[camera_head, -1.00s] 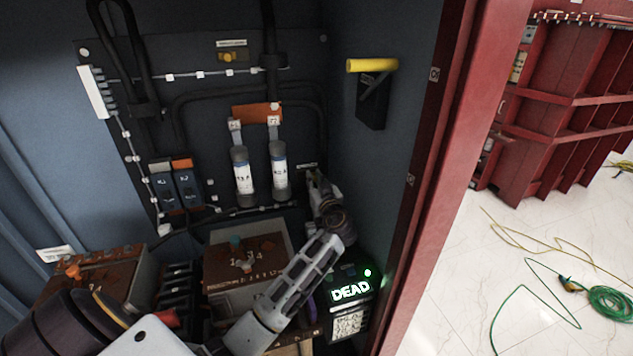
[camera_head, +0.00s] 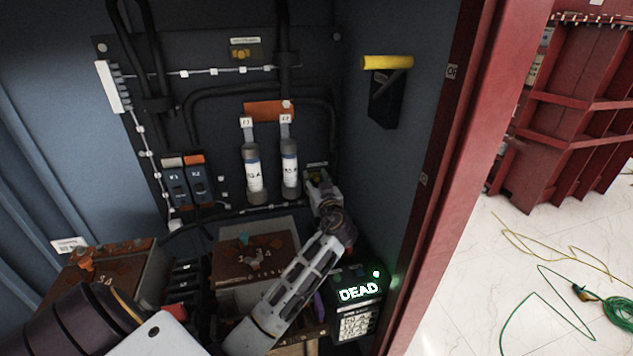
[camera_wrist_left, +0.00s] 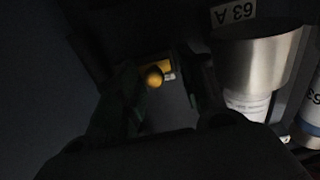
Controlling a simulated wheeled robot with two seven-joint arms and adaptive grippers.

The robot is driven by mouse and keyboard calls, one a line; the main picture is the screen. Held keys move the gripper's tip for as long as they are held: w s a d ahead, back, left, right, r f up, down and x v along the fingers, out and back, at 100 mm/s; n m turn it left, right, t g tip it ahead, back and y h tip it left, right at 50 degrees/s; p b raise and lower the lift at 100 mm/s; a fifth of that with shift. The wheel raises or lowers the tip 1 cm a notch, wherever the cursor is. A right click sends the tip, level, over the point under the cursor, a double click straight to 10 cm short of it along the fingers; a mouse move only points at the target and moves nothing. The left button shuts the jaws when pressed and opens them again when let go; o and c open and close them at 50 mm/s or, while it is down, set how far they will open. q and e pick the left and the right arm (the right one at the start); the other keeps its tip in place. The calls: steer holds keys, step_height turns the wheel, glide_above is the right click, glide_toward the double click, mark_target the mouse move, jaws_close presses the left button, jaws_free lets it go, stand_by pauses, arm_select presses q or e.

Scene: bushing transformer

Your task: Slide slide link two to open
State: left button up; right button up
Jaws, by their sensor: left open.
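A slide link with a round yellow knob (camera_wrist_left: 153,76) shows in the left wrist view, on a small yellow plate beside a pale label. In the head view this link is mostly hidden behind my left gripper (camera_head: 318,183), low on the back panel, right of the fuses. My left gripper (camera_wrist_left: 165,105) is open, with the knob showing between its dark fingers; I cannot tell if they touch it. Another yellow-knobbed link (camera_head: 241,54) sits high on the panel. The labels are too small to read, so I cannot tell which is number two.
Two fuse cylinders (camera_head: 252,172) stand just left of my gripper. A yellow-handled lever (camera_head: 387,63) juts from the right wall. A meter reading DEAD (camera_head: 359,291) and a terminal box (camera_head: 258,257) stand below. The red door frame (camera_head: 440,170) bounds the right side.

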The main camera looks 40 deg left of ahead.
arm_select(q)
steer(key=shift+s+d+f, duration=0.1)
steer(key=shift+s+d, duration=0.25)
steer(key=shift+d, duration=0.25)
steer(key=v, duration=1)
steer(key=shift+s+d, duration=0.15)
steer(key=shift+s, duration=0.15)
